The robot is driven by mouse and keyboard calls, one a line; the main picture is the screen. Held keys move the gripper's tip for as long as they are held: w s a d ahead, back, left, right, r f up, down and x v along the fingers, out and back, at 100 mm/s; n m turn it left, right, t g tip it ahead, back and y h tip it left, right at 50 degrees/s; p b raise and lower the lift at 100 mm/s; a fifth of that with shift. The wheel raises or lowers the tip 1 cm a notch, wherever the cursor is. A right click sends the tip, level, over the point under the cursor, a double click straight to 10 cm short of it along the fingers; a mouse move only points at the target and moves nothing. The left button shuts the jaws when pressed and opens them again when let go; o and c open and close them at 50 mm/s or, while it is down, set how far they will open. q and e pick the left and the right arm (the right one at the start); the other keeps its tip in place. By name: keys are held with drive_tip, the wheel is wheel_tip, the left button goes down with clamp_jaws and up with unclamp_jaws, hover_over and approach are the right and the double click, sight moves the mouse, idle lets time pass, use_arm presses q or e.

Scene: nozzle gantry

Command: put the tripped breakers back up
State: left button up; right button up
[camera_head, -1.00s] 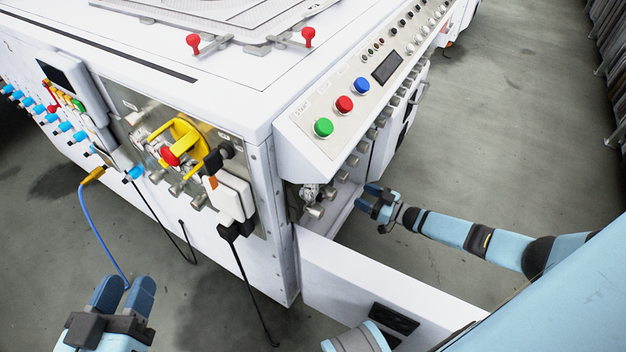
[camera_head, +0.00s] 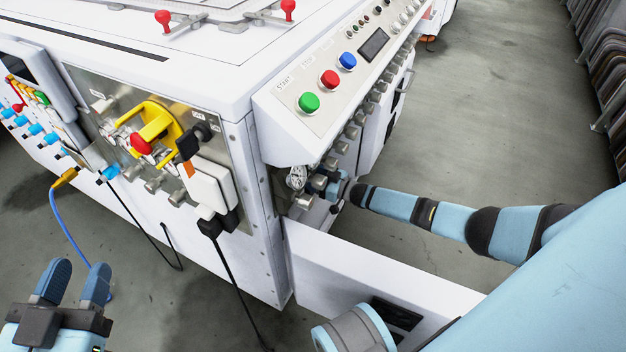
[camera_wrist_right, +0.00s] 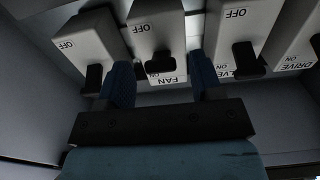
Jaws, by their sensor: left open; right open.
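In the right wrist view, which looks upside down, a row of pale breakers with black levers crosses the top. The FAN breaker (camera_wrist_right: 156,22) is in the middle, its lever (camera_wrist_right: 160,62) between the fingers of my open right gripper (camera_wrist_right: 163,82). I cannot tell whether the fingers touch it. Beside it are a breaker (camera_wrist_right: 76,42) on the left, a partly covered breaker (camera_wrist_right: 236,22) on the right, and the DRIVE breaker (camera_wrist_right: 297,38) at the edge. In the head view my right gripper (camera_head: 328,186) is inside the cabinet opening; the breakers are hidden there. My left gripper (camera_head: 74,284) is open and empty.
An open white door panel (camera_head: 345,265) stands below my right arm. A console with coloured buttons (camera_head: 330,80) overhangs the opening, and a gauge (camera_head: 297,177) sits by it. A yellow-handled switch (camera_head: 152,130) and a blue cable (camera_head: 68,235) are on the left face.

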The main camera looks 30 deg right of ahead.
use_arm(q)
drive_tip(key=shift+r, duration=0.15)
use_arm(e)
drive_tip(key=shift+w+a, duration=0.1)
drive_tip(key=shift+w, duration=0.15)
drive_tip(key=c, duration=0.9)
use_arm(q)
drive_tip(key=s+r+n+t+y+p, duration=0.1)
drive_tip(key=s+r+n+p, duration=0.2)
drive_tip(key=p, duration=1.1)
drive_tip(key=shift+d+r+n+p, duration=0.3)
drive_tip(key=shift+r+n, duration=0.8)
drive_tip(key=shift+r, duration=1.05)
use_arm(e)
drive_tip(key=shift+r+g+h, duration=0.55)
drive_tip(key=shift+g+h, duration=0.05)
drive_tip(key=shift+g, duration=0.45)
drive_tip(key=shift+r+g+h, duration=0.6)
drive_tip(key=shift+g, duration=0.4)
drive_tip(key=shift+r+g+h, duration=0.55)
drive_tip(key=shift+g+h, duration=0.05)
drive_tip(key=shift+g, duration=0.45)
drive_tip(key=shift+c, duration=0.2)
use_arm(q)
drive_tip(key=shift+a, duration=0.1)
